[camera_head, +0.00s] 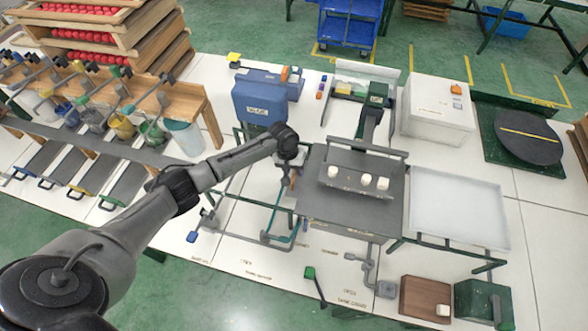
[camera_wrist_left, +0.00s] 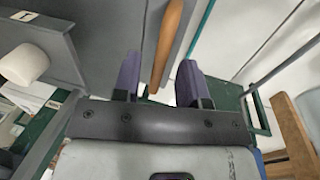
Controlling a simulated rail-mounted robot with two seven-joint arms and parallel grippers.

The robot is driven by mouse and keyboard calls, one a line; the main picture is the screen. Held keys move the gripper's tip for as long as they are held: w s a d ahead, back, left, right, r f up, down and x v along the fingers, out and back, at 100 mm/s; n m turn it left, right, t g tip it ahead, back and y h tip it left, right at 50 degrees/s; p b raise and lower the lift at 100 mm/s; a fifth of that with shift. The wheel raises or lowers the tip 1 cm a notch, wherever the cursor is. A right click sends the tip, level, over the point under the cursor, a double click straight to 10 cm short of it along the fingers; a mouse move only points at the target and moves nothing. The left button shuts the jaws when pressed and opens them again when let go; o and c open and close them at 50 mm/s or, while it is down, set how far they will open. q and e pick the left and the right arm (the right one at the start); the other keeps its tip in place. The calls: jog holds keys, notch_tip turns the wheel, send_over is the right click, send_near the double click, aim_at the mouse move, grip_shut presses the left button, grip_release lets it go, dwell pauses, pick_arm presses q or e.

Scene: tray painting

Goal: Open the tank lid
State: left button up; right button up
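My left gripper (camera_head: 289,166) hangs beside the left edge of a dark grey station (camera_head: 325,209) in the middle of the table. In the left wrist view its two purple-grey fingers (camera_wrist_left: 158,78) are apart. A slim orange-brown handle (camera_wrist_left: 168,45) lies along a grey panel (camera_wrist_left: 196,30), in line with the gap between the fingers. I cannot tell whether the fingers touch it. The handle also shows below the gripper in the head view (camera_head: 293,181). I cannot tell for sure which part is the tank lid. My right gripper is not in view.
A blue box (camera_head: 260,103) stands behind my arm, a white box (camera_head: 437,105) at back right. Front right holds a brown tray (camera_head: 418,298) and green box (camera_head: 482,303).

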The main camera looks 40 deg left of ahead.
pick_arm(q)
jog(key=shift+f, duration=0.2)
jog(key=shift+c, duration=0.2)
grip_shut()
dwell(0.4)
